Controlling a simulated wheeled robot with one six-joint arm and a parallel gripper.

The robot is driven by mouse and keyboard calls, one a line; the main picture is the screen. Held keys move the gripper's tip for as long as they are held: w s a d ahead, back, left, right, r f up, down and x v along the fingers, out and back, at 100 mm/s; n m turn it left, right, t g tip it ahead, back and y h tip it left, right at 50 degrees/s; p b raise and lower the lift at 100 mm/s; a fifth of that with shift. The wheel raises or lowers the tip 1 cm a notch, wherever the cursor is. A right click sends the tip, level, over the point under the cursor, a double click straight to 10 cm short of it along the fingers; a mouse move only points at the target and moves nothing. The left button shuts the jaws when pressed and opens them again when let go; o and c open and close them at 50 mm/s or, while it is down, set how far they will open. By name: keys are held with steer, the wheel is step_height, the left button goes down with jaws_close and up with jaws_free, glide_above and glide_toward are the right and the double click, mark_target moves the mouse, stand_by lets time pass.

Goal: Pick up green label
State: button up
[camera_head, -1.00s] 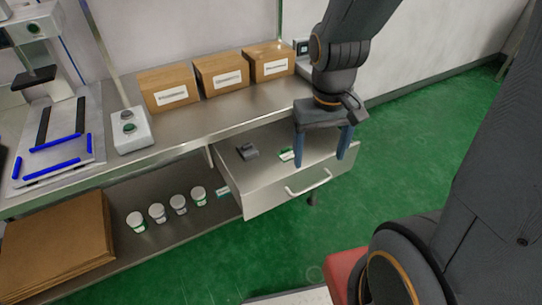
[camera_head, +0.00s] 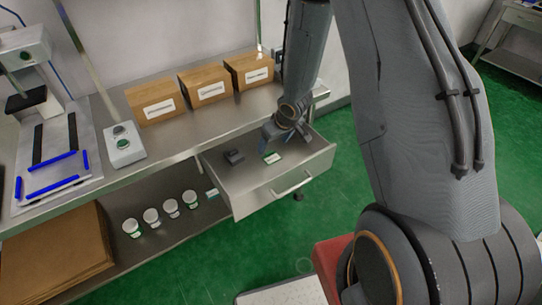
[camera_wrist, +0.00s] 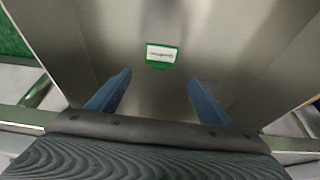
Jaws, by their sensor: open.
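The green label (camera_head: 272,158) is a small white card with green edging, lying flat on the floor of the open drawer (camera_head: 280,192). In the wrist view the label (camera_wrist: 161,54) lies ahead of my gripper, near the middle between the lines of the two fingers. My gripper (camera_wrist: 151,92) is open, with its two blue fingers spread wide and nothing between them. In the head view my gripper (camera_head: 284,146) is over the drawer, close to the label; its exact height above the label cannot be told.
The drawer walls and front handle (camera_head: 293,184) surround the space. Cardboard boxes (camera_head: 206,88) stand on the bench above. Several white jars (camera_head: 170,207) stand on the lower shelf.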

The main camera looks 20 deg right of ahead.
mark_target(270, 153)
steer(key=shift+p+x, duration=0.45)
steer(key=shift+x, duration=3.05)
steer(key=shift+w+r, duration=0.1)
steer(key=shift+w, duration=0.05)
steer(key=c, duration=1.1)
steer(key=shift+r, duration=0.1)
